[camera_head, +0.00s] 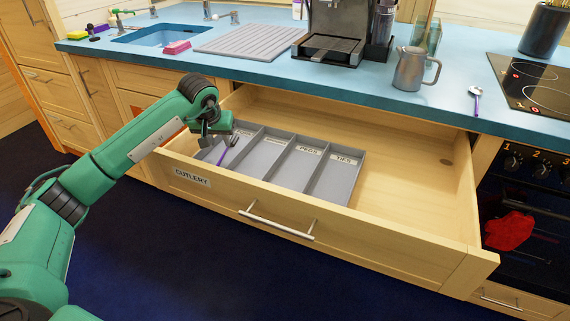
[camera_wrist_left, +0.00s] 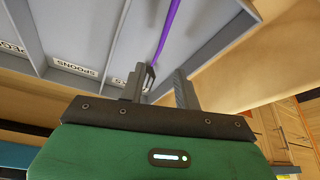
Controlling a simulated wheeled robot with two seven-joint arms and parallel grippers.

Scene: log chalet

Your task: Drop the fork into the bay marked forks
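The fork (camera_head: 228,150), with a purple handle and grey head, is in the leftmost bay of the grey cutlery tray (camera_head: 318,184), inside the open drawer. In the left wrist view the purple handle (camera_wrist_left: 170,29) runs along that bay, beside the bay labelled SPOONS. The leftmost bay's own label is partly hidden there by a finger. My left gripper (camera_head: 217,128) is over the label end of this bay. Its fingers (camera_wrist_left: 163,90) are apart, and the fork head shows beside one fingertip; I cannot tell whether they touch. My right gripper is not in view.
The wooden drawer (camera_head: 405,232) is pulled out, with free room right of the tray. Above it on the blue counter (camera_head: 290,75) stand a coffee machine (camera_head: 337,30) and a metal jug (camera_head: 412,70). A purple-handled utensil (camera_head: 476,98) lies near the hob (camera_head: 530,85).

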